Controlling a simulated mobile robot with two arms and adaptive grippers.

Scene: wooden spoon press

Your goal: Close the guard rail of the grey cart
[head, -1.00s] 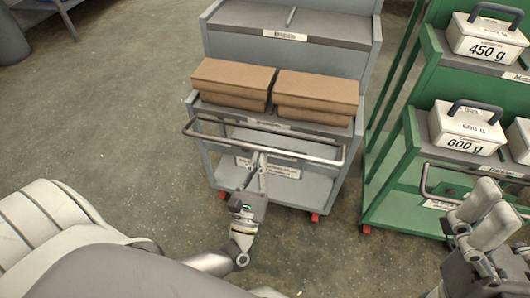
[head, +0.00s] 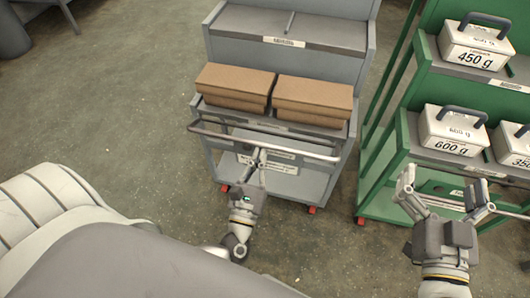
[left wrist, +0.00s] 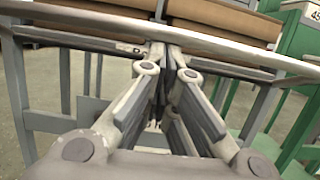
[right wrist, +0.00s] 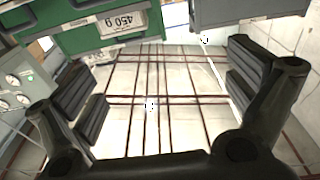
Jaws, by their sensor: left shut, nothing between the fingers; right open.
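The grey cart (head: 218,90) stands ahead with its curved metal guard rail (head: 310,155) across the front of the middle shelf. The rail stands a little out from the shelf edge. My left gripper (head: 258,156) is shut and empty, with its fingertips at the middle of the rail. In the left wrist view, the rail (left wrist: 225,48) crosses just at the fingertips (left wrist: 168,50); firm contact is hard to tell. My right gripper (head: 444,186) is open and empty in front of the green cart. In the right wrist view its fingers (right wrist: 165,85) are spread apart.
Brown boxes (head: 235,83) lie stacked on the grey cart's middle shelf behind the rail. The green cart (head: 400,130) stands close on the right, bearing labelled weights (head: 452,133). Open floor (head: 120,120) lies to the left.

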